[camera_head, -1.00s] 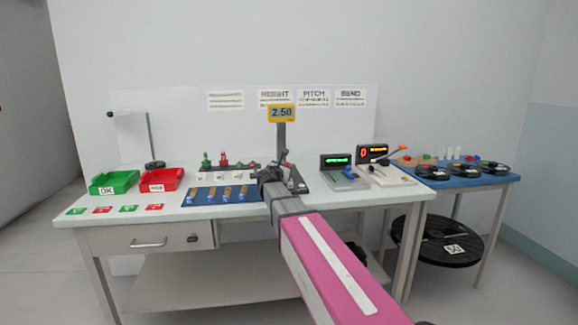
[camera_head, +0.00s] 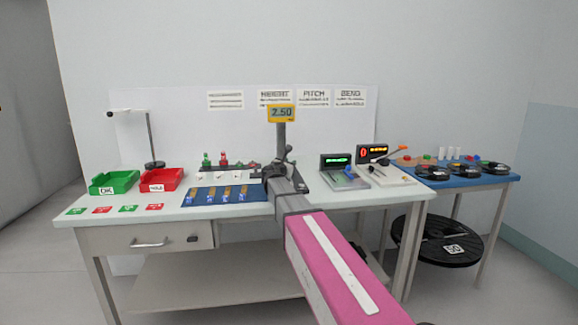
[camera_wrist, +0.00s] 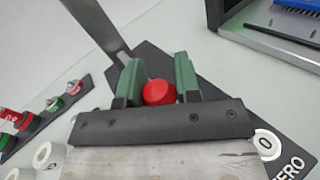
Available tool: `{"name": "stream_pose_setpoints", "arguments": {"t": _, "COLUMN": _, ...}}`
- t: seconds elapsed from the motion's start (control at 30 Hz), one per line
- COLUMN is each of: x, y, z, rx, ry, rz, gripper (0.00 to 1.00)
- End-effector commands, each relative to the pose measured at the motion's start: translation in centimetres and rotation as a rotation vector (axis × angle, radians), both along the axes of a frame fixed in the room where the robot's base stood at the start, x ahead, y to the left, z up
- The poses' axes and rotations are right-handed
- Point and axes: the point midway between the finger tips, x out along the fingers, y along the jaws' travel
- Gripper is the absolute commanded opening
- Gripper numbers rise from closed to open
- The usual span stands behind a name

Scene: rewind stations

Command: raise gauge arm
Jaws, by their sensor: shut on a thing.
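The height gauge stands at the middle of the bench, with a yellow display (camera_head: 282,113) reading 2.50 on a grey post (camera_head: 281,138). In the wrist view its post (camera_wrist: 97,25) leans at the upper left over a black base (camera_wrist: 155,58). My gripper (camera_wrist: 159,80) has its two green fingers on either side of a round red knob (camera_wrist: 159,93), shut on it. What the knob is joined to is hidden. In the head view my gripper (camera_head: 279,166) is in front of the post, and my wrist hides the gauge's lower part.
A blue mat (camera_head: 215,204) with several small parts lies left of my gripper. Green (camera_head: 114,182) and red (camera_head: 161,180) bins stand farther left. Two devices with lit displays (camera_head: 335,160) stand to the right. A round 0 button (camera_wrist: 266,144) shows by a ZERO label (camera_wrist: 290,168).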

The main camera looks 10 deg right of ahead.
Motion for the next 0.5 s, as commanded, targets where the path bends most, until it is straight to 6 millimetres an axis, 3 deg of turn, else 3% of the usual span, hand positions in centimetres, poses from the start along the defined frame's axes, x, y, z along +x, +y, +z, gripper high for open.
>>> {"name": "stream_pose_setpoints", "arguments": {"t": 0.5, "x": 1.7, "y": 0.1, "z": 4.0, "rx": 0.003, "ry": 0.256, "rz": 0.0, "gripper": 0.0}}
